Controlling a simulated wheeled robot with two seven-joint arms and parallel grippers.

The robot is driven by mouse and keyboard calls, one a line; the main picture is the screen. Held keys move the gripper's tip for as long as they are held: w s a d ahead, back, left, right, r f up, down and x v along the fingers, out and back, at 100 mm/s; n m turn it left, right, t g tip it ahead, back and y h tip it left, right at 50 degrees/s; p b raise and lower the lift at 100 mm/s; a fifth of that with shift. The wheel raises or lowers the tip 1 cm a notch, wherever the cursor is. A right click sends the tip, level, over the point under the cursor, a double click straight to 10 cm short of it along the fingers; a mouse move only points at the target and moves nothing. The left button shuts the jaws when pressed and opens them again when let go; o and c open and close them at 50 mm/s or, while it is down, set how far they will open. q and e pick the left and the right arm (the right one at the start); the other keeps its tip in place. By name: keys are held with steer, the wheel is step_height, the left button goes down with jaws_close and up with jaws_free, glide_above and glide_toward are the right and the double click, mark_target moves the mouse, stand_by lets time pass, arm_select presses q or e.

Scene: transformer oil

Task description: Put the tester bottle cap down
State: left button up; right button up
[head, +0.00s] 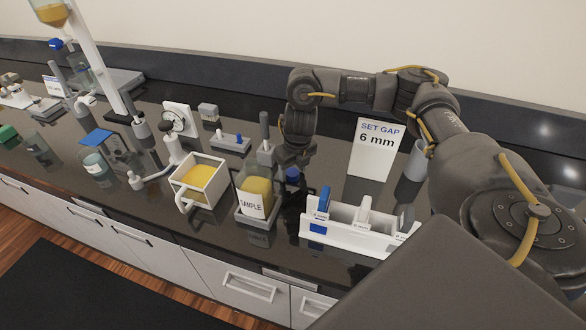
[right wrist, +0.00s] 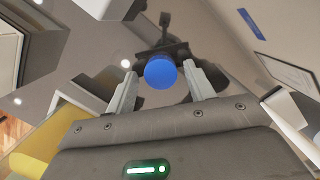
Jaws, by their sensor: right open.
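The blue cap (head: 292,174) shows just below my right wrist in the head view, right of the clear sample bottle (head: 257,190) holding yellow oil with a SAMPLE label. My right gripper (right wrist: 160,88) is open. In the right wrist view the round blue cap (right wrist: 160,72) appears between its two pale fingers, with visible space on both sides. I cannot tell whether the cap rests on the counter. In the head view the fingers are hard to make out against the dark counter. My left gripper is not in view.
A white rack (head: 345,230) with blue and white pieces stands close on the right. A white square container of yellow oil (head: 202,178) stands left. A "SET GAP 6 mm" sign (head: 377,146) stands behind. My right arm covers the right side.

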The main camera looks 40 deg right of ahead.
step_height(320, 180, up, 13)
steer(key=s+p, duration=0.1)
steer(key=shift+s+f, duration=0.15)
steer(key=shift+s, duration=0.2)
stand_by(0.6)
